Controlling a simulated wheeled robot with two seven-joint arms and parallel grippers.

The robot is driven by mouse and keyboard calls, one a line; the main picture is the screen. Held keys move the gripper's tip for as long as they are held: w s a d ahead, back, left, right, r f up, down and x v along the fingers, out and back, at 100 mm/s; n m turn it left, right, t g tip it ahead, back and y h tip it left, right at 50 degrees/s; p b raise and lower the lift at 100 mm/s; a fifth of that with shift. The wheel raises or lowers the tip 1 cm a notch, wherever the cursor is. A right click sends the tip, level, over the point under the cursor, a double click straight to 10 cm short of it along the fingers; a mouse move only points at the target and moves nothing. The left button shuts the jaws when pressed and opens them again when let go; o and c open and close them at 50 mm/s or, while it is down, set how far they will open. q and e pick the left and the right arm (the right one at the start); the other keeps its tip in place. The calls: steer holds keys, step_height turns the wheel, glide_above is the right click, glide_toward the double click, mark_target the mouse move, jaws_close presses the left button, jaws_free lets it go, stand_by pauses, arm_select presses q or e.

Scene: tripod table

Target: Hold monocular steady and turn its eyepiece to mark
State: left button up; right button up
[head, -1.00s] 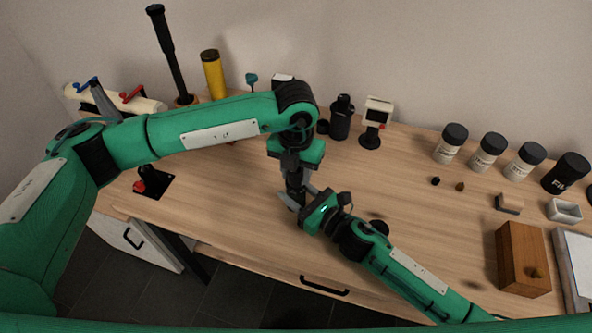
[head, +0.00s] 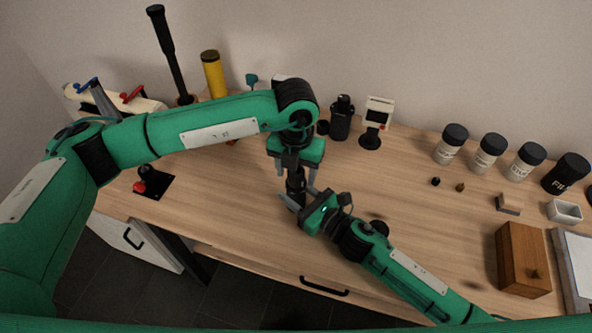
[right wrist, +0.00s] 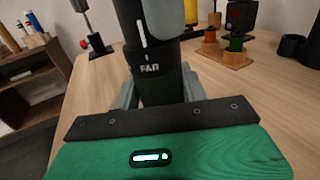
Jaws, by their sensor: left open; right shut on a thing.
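The monocular (head: 295,187) is a dark upright cylinder over the front of the table, partly hidden in the head view by my grippers. In the right wrist view the black monocular (right wrist: 160,85) carries the letters "FAR" and a short white line, with a longer white line above; the two look roughly in line. My right gripper (head: 294,204) is shut on the monocular's lower body from the right. My left gripper (head: 296,176) points down from above, open, its fingers apart on either side of the top. A grey finger also shows in the right wrist view.
Behind stand a black bottle-like object (head: 341,119), a small white-headed stand (head: 376,122) and a yellow cylinder (head: 213,75). Several lidded jars (head: 488,153) and a wooden box (head: 522,260) are on the right. The wooden tabletop (head: 420,210) between is mostly clear.

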arm_select(q)
step_height(320, 180, up, 12)
steer(key=shift+f, duration=0.2)
stand_by(0.4)
arm_select(e)
steer(key=o, duration=1.2)
